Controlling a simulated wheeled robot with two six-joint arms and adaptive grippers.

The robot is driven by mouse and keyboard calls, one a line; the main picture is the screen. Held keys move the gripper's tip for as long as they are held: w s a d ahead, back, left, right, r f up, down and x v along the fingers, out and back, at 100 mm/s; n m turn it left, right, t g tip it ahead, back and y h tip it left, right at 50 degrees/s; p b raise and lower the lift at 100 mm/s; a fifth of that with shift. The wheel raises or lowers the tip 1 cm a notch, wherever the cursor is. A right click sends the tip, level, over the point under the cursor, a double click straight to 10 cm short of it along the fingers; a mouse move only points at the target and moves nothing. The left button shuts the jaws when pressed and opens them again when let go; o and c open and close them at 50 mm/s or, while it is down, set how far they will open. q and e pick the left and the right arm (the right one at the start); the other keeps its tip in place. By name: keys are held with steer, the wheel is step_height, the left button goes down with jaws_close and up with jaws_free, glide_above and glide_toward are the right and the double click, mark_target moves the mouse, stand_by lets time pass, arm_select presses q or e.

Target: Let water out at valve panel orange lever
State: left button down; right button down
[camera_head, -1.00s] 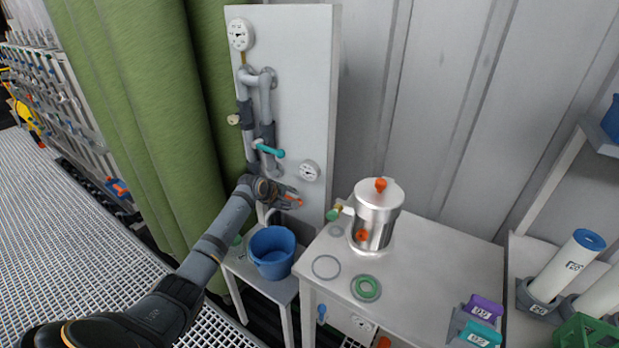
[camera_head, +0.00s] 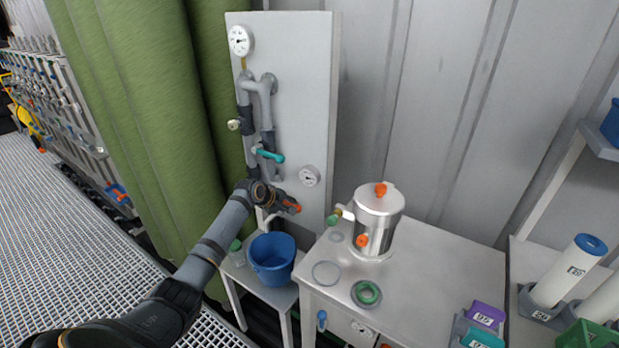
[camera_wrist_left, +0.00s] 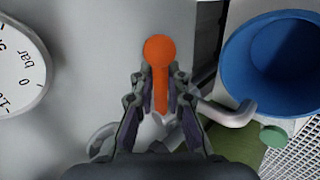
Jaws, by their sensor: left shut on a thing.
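The orange lever (camera_wrist_left: 160,60) of the valve panel (camera_head: 301,120) lies between the fingers of my left gripper (camera_wrist_left: 160,92), which is shut on it; its round end sticks out past the fingertips. In the head view my left gripper (camera_head: 290,206) is at the lower part of the panel, with a little of the orange lever (camera_head: 296,208) showing. A blue bucket (camera_head: 272,262) stands on a small stand below the gripper, and it also shows in the left wrist view (camera_wrist_left: 240,75). A bent grey spout (camera_wrist_left: 232,115) points toward the bucket. I see no water running. My right gripper is not in view.
A teal lever (camera_head: 271,156) and gauges (camera_head: 239,40) (camera_head: 310,176) are on the panel above my gripper. A steel vessel (camera_head: 377,220) stands on the table (camera_head: 430,260) to the right. A green curtain (camera_head: 150,110) hangs at left.

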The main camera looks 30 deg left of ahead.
arm_select(q)
steer(key=s+m+h+b, duration=0.1)
steer(key=m+b, duration=0.1)
steer(key=s+a+m+g+h+b, duration=0.1)
steer(key=m+h+b, duration=0.1)
steer(key=s+m+g+h+b, duration=0.1)
steer(key=m+h+b, duration=0.1)
steer(key=m, duration=0.1)
steer(key=shift+a, duration=0.25)
steer(key=m+g+b, duration=0.1)
steer(key=b, duration=0.1)
steer(key=a+m+g+h+b, duration=0.1)
steer(key=b, duration=0.2)
steer(key=s+m+h+b, duration=0.1)
steer(key=b, duration=0.2)
steer(key=shift+a+m+g, duration=0.25)
steer(key=shift+m+g, duration=0.15)
stand_by(1.3)
